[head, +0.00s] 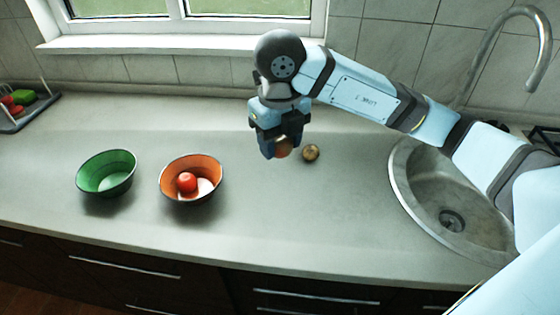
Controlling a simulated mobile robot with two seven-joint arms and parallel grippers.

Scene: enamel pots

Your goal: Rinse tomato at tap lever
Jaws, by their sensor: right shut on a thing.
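A red tomato (187,182) lies inside the orange bowl (205,165) on the counter. My right gripper (282,143) points down over the middle of the counter, right of that bowl. It is shut on a round reddish-orange thing (284,150), mostly hidden by the fingers; I cannot tell for sure whether it is a tomato. The curved metal tap (492,32) rises at the back right, and its lever cannot be made out; my right arm covers part of that area. My left gripper is not in view.
A round sink (418,200) is at the right, partly behind my arm. A small brown round item (311,152) lies just right of my gripper. A green bowl (105,165) stands left of the orange one. A rack (30,112) holds red and green items far left.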

